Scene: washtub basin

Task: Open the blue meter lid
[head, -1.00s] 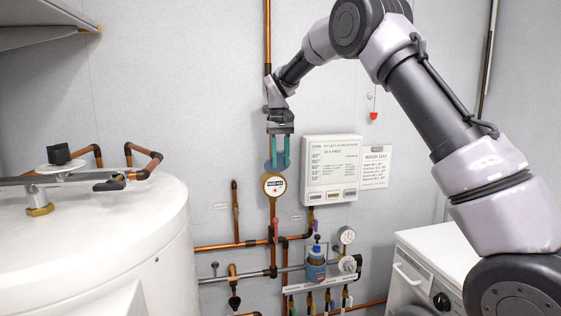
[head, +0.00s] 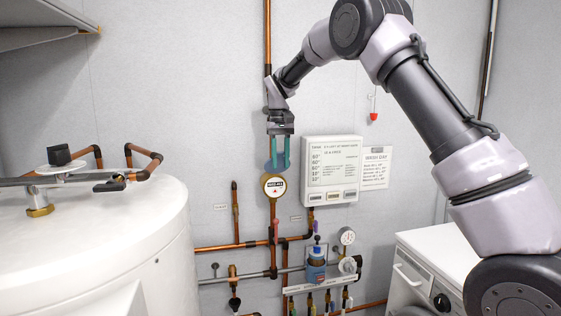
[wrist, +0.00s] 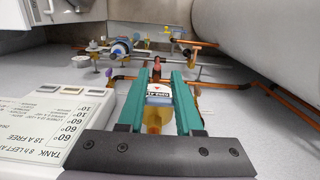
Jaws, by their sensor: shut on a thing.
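The round meter (head: 273,186) is on the vertical copper pipe on the back wall, its brass rim and white dial face uncovered. Its blue lid (head: 272,164) stands up above the dial, partly hidden by my fingers. My gripper (head: 280,165) points down from above, its teal fingers shut on the lid. In the wrist view, the meter (wrist: 158,90) shows between the fingers of my gripper (wrist: 161,75); the lid is hard to make out there.
A white panel box (head: 331,170) is close to the right of the meter. Copper pipes and valves (head: 235,246) run below. A large white tank (head: 100,240) fills the left, and a white appliance (head: 425,270) stands at lower right.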

